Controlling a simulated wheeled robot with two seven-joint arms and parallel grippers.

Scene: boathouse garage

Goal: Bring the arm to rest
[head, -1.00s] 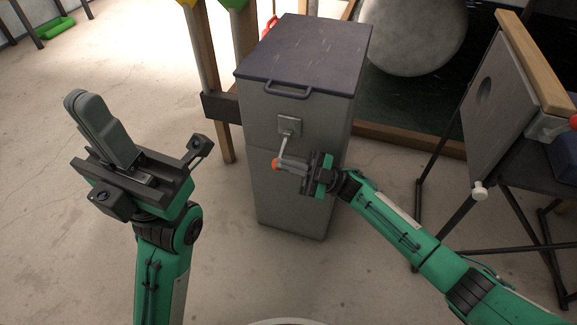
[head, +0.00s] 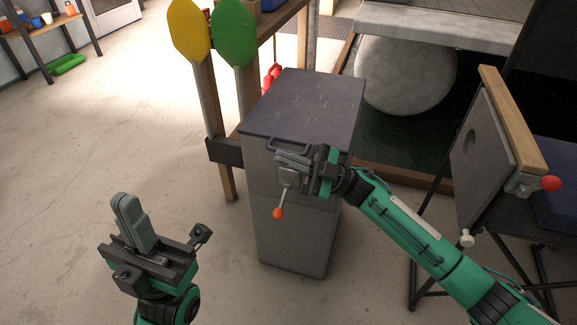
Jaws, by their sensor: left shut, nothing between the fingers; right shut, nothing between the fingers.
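My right gripper (head: 281,160) is shut and empty, in front of the upper front of a grey cabinet (head: 290,235), just below the lid handle. A lever with an orange tip (head: 278,213) hangs down from that front, below my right fingers. My gripper hides most of the lever's mount, and I cannot tell whether it touches it. My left gripper (head: 123,203) is shut and empty, fingers pointing up, over open floor at the lower left, apart from everything.
Yellow (head: 188,30) and green (head: 234,32) paddles stand on a wooden rack behind the cabinet. A grey panel with a wooden top edge (head: 514,120) stands on a dark frame at right.

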